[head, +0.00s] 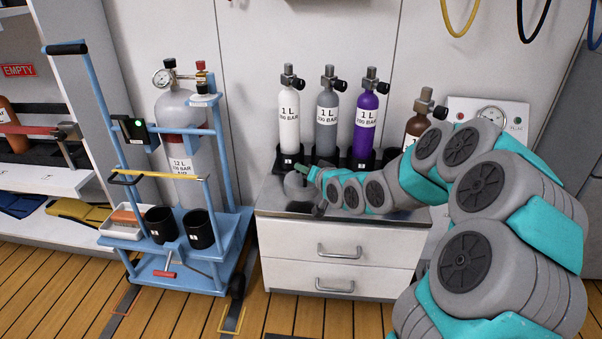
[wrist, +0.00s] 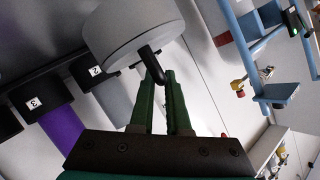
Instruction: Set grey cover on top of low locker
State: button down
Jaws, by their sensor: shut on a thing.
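The grey cover (wrist: 130,32) is a round, smooth grey piece with a black bent handle. My gripper (wrist: 160,82) has its green fingers closed on that handle in the wrist view. In the head view the cover (head: 296,186) is small and partly hidden by my gripper (head: 311,174). It is over the left part of the low locker (head: 280,208), a white unit with two drawers and a shiny metal top. I cannot tell whether the cover touches the top.
Behind the locker top stand white (head: 289,120), grey (head: 327,122) and purple (head: 366,120) cylinders in black holders. A brown cylinder (head: 417,124) is right, partly behind my arm. A blue trolley (head: 222,165) with a large cylinder (head: 181,140) stands close on the left.

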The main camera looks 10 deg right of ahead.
aim_at(301, 175)
jog(key=shift+w+a+f, duration=0.1)
jog(key=shift+w+a, duration=0.05)
jog(key=shift+w, duration=1.25)
jog(key=shift+w+f, duration=0.1)
jog(key=shift+f, duration=1.65)
jog(key=c, duration=0.9)
grip_release()
jog(key=shift+f, duration=0.15)
jog(key=shift+r, duration=0.2)
jog(key=v, duration=1.2)
jog(key=shift+a+f, duration=0.1)
jog(key=shift+f, duration=0.05)
